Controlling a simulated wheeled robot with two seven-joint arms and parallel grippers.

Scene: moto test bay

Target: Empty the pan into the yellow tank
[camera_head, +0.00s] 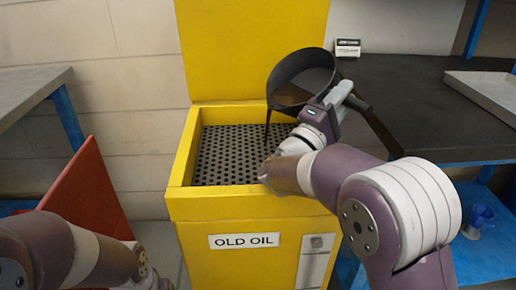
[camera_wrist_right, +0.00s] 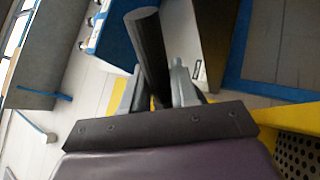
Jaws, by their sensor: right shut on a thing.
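The black pan (camera_head: 318,78) is tilted over the yellow tank (camera_head: 180,165), its lip low on the left. Brown oil (camera_head: 290,94) shows inside it, and a thin dark stream falls from the lip toward the tank's perforated grate (camera_head: 232,150). My right gripper (camera_head: 340,94) is shut on the pan's handle (camera_head: 378,128). In the right wrist view the handle (camera_wrist_right: 150,50) stands between the two grey fingers. The tank's front reads OLD OIL. My left arm shows at the lower left, but its gripper is not visible.
A dark-topped bench (camera_head: 420,100) stands right of the tank, with a small sign (camera_head: 347,48) and a metal tray (camera_head: 488,92) on it. A red panel (camera_head: 88,195) leans at the left, below a grey bench (camera_head: 28,88).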

